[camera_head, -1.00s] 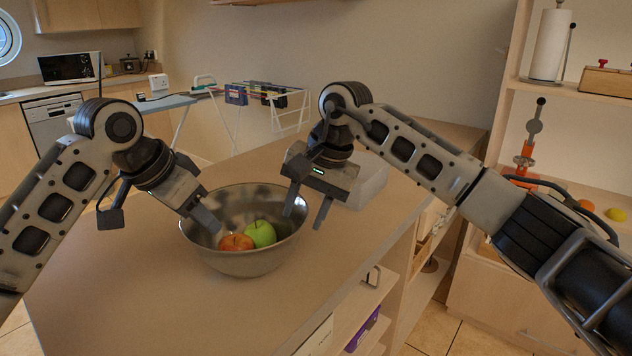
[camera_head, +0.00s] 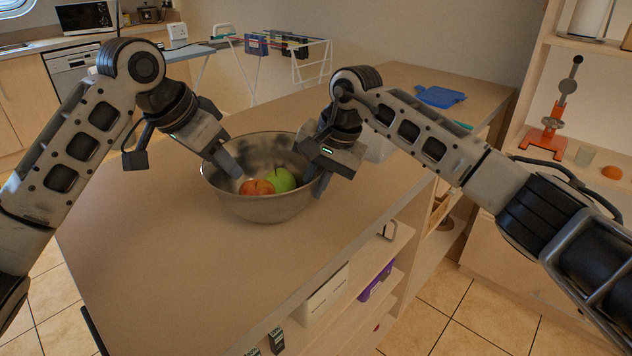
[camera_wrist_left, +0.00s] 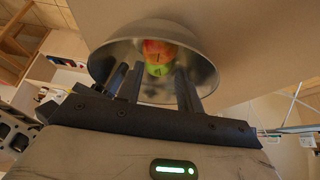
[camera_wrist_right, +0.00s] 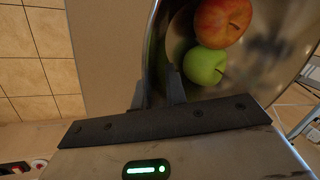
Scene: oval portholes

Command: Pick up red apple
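The red apple (camera_head: 256,188) lies in a grey metal bowl (camera_head: 262,209), touching or close beside a green apple (camera_head: 283,179). The red apple also shows in the left wrist view (camera_wrist_left: 159,47) and in the right wrist view (camera_wrist_right: 222,21). My left gripper (camera_head: 233,168) is open and empty, pointing down over the left side of the bowl. My right gripper (camera_wrist_right: 158,88) is at the bowl's right side, its fingers close together with one on each side of the bowl wall. It appears shut on the rim.
The bowl stands on a wooden counter (camera_head: 170,240) with clear room at front left. A pale container (camera_head: 378,146) stands behind my right gripper. A blue item (camera_head: 440,96) lies at the counter's far end. Open shelves are below and at right.

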